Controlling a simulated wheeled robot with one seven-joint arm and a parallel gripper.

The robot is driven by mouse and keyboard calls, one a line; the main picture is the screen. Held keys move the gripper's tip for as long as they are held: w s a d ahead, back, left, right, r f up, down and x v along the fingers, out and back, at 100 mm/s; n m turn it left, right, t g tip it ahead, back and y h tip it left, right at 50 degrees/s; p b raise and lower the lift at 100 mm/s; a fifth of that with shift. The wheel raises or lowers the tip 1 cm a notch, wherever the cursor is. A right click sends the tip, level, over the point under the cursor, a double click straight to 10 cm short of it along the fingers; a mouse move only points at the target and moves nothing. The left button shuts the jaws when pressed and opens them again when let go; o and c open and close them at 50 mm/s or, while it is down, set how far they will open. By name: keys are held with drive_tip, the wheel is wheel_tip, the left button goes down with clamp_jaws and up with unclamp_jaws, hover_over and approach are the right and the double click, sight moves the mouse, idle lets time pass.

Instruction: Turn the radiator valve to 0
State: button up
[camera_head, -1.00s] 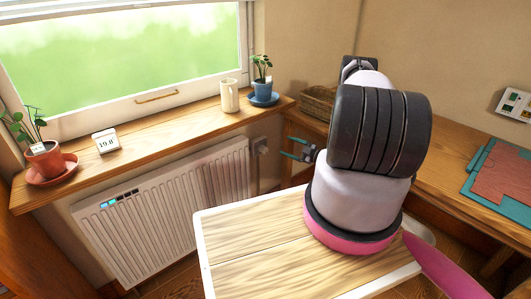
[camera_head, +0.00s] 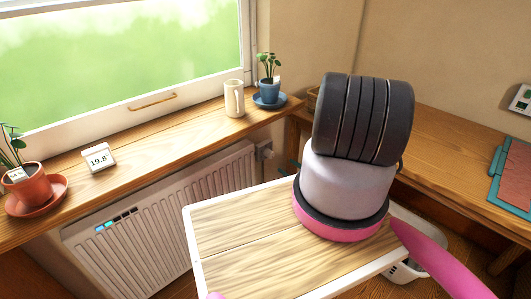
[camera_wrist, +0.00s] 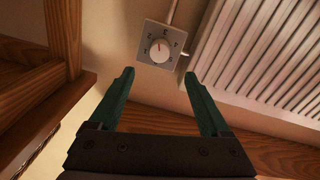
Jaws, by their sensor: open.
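A short red pointer line shows on the dial's upper part in the wrist view. In the head view the valve (camera_head: 264,150) is small, at the right end of the white radiator (camera_head: 150,215). My gripper (camera_wrist: 159,75) is open and empty, its teal fingers spread, with the dial ahead between the tips and apart from them. In the head view my arm hides most of the gripper.
The radiator (camera_wrist: 262,50) lies right of the valve in the wrist view; wooden framing (camera_wrist: 45,70) stands left. The windowsill (camera_head: 140,145) above holds plants, a cream mug (camera_head: 234,98) and a display reading 19.8 (camera_head: 99,158). A wooden desk (camera_head: 450,140) is at right.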

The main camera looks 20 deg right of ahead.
sight(272, 156)
drive_tip(key=x, duration=1.1)
drive_tip(key=shift+w, duration=0.3)
clamp_jaws()
